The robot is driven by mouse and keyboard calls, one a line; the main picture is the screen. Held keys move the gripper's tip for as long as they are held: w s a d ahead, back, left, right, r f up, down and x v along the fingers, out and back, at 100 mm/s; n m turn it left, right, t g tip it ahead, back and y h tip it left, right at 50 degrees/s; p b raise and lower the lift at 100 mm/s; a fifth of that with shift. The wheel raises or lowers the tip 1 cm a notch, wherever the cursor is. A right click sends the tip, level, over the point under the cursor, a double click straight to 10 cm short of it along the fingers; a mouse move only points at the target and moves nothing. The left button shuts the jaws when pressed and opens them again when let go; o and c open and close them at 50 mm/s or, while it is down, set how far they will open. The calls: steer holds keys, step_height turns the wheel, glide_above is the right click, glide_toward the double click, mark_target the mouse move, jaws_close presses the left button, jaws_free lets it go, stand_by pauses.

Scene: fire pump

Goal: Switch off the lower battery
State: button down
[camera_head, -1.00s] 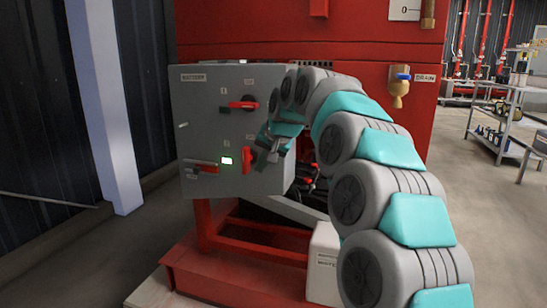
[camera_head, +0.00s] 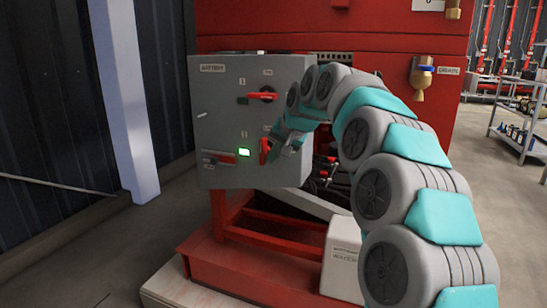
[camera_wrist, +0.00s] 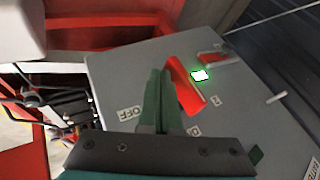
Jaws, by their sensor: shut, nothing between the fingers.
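The grey battery box (camera_head: 225,115) has two red rotary handles on its front. The upper handle (camera_head: 258,96) lies horizontal. The lower handle (camera_head: 264,150) stands roughly upright, beside a lit green display (camera_head: 244,152). My gripper (camera_head: 280,143) is at the right of the lower handle. In the wrist view the fingers of my gripper (camera_wrist: 160,72) are together and empty, just left of the red lower handle (camera_wrist: 184,84). Whether they touch it I cannot tell. OFF labels (camera_wrist: 130,113) show on the panel near the fingers.
A red horizontal lever (camera_head: 220,157) is at the box's lower left. Dark cables (camera_head: 325,175) hang right of the box, beneath my arm. A white container (camera_head: 342,260) stands on the red base frame (camera_head: 225,260). A pale post (camera_head: 125,100) stands at left. Floor is open in front left.

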mark_target(265, 163)
steer(key=shift+f+y+b, duration=0.1)
steer(key=shift+y+b, duration=0.2)
steer(key=shift+b, duration=0.05)
steer(key=m+t+y+b, duration=0.1)
steer(key=y+b, duration=0.1)
steer(key=b, duration=0.1)
steer(key=a+f+t+y+b, duration=0.1)
steer(key=t+y+b, duration=0.1)
steer(key=y+b, duration=0.1)
steer(key=f+m+t+y+b, duration=0.1)
steer(key=y+b, duration=0.1)
steer(key=b, duration=0.2)
steer(key=shift+w+a+f+m+t, duration=0.2)
steer(key=shift+w+m+t, duration=0.1)
steer(key=shift+t, duration=0.1)
steer(key=shift+b, duration=0.4)
steer(key=shift+w+a+f+b, duration=0.1)
steer(key=shift+a+b, duration=0.2)
steer(key=shift+a, duration=0.15)
stand_by(0.8)
